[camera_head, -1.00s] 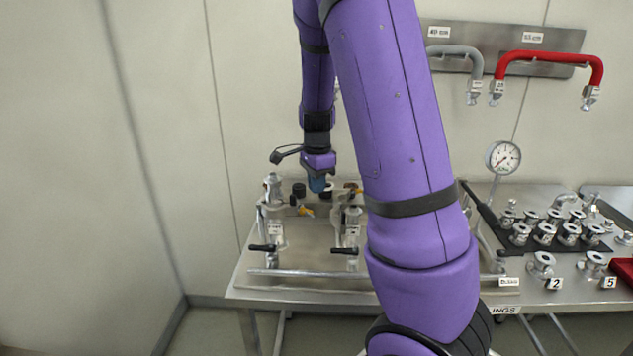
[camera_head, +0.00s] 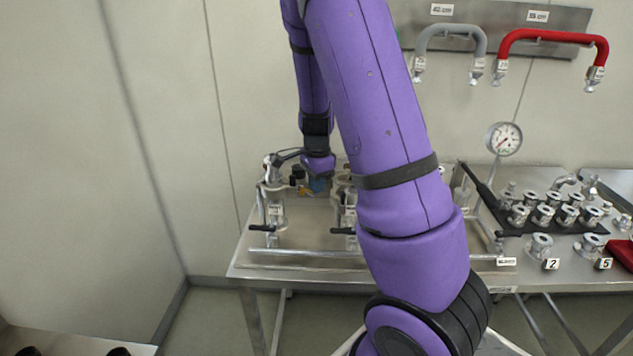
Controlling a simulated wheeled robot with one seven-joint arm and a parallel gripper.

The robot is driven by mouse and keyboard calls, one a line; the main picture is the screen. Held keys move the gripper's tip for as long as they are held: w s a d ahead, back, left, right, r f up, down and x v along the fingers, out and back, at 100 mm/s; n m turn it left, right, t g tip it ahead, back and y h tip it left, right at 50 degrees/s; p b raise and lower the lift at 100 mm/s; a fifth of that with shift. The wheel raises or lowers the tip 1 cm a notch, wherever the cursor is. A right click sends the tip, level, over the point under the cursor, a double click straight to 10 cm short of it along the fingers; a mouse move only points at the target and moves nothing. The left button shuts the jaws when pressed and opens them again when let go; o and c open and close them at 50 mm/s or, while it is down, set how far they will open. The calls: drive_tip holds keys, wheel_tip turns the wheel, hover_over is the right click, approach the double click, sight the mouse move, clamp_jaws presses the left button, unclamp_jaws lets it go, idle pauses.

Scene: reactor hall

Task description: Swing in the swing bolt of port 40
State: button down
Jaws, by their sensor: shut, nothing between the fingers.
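On the bench at the left stands a fixture with metal ports. The left port (camera_head: 275,212) is upright, with a black-handled lever low on it. A second port (camera_head: 349,212) stands to its right, partly hidden by my purple arm. Their tags are too small to read, so I cannot tell which is port 40, nor pick out its swing bolt. My gripper (camera_head: 318,186) points down between these ports, toward the back of the fixture. Its blue end is small, and the fingertips are hard to make out. I see nothing held. I cannot tell whether it touches anything.
My arm covers the fixture's right part. To the right are a pressure gauge (camera_head: 504,138), a black mat (camera_head: 510,229) with several metal fittings, and numbered fittings in front. Grey (camera_head: 450,31) and red (camera_head: 553,36) hoses hang on the wall. The tray's front (camera_head: 310,247) is clear.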

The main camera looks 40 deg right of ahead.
wheel_tip(320, 180, up, 7)
drive_tip(key=d, duration=0.1)
drive_tip(key=shift+w, duration=0.2)
idle(0.6)
idle(0.4)
drive_tip(key=s+a+r+n+t+y, duration=0.1)
drive_tip(key=s+a+r+n+t, duration=0.2)
drive_tip(key=s+a+r+n, duration=0.75)
drive_tip(key=s+a+r+n+t+h, duration=0.1)
drive_tip(key=s+a+r+n+t, duration=0.1)
drive_tip(key=s+a+r+n, duration=0.5)
drive_tip(key=s+a+n, duration=0.2)
drive_tip(key=s+n, duration=0.1)
drive_tip(key=s, duration=0.1)
drive_tip(key=shift+s+a, duration=0.25)
drive_tip(key=shift+a, duration=0.1)
